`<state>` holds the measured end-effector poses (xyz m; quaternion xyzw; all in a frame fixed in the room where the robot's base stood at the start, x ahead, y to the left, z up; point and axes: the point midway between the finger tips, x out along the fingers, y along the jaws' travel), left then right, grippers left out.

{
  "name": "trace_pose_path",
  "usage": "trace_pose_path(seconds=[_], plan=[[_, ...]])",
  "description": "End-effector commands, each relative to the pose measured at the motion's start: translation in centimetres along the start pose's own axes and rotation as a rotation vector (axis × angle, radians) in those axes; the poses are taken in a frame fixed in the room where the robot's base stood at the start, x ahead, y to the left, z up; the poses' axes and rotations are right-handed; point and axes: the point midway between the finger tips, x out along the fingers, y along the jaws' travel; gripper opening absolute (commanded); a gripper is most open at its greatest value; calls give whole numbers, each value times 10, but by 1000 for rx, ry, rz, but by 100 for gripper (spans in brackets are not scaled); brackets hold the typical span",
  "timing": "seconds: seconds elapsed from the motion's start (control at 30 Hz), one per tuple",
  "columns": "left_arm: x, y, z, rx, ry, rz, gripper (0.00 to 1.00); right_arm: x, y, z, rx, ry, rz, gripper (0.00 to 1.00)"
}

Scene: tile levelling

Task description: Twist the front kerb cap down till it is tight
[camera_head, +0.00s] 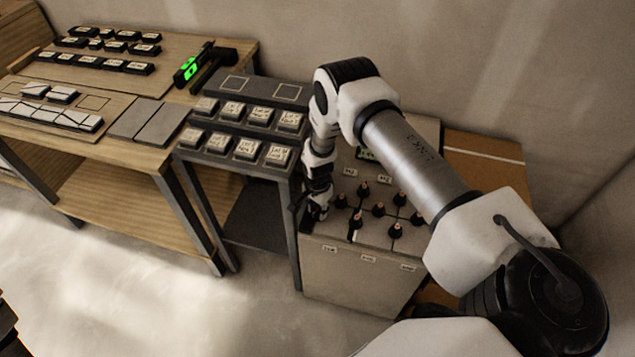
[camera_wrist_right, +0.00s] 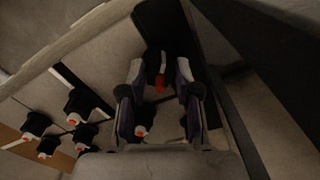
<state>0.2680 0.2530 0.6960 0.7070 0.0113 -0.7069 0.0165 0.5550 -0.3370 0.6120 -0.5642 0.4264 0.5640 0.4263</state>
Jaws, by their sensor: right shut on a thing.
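Several dark caps with reddish tips stand on the pale tiled top of a cabinet (camera_head: 388,273). My right gripper (camera_head: 318,208) points down at the top's left edge, near the front corner. It is shut on a cap there, which I take as the front kerb cap; my fingers mostly hide it in the head view. In the right wrist view the fingers (camera_wrist_right: 160,92) stand either side of the cap's red tip (camera_wrist_right: 160,84). Whether the cap is tight against the tile cannot be seen.
Other caps stand close by, one (camera_head: 356,222) just right of the gripper and another (camera_head: 395,230) farther right. A dark stand (camera_head: 287,150) with rows of labelled blocks is at left. Beyond it is a wooden bench (camera_head: 170,62) with trays. The wall is behind.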

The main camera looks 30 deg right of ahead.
Motion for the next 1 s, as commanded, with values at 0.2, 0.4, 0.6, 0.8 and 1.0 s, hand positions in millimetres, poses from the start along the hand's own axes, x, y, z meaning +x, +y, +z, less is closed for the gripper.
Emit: trace_pose_path(seconds=[0.2,0.4,0.6,0.8,1.0], plan=[[-4,0,0,0,0,0,40,0,0,0,92,0,0,0],[-5,0,0,0,0,0,40,0,0,0,128,0,0,0],[-5,0,0,0,0,0,40,0,0,0,134,0,0,0],[-5,0,0,0,0,0,40,0,0,0,132,0,0,35],[-5,0,0,0,0,0,40,0,0,0,132,0,0,57]])
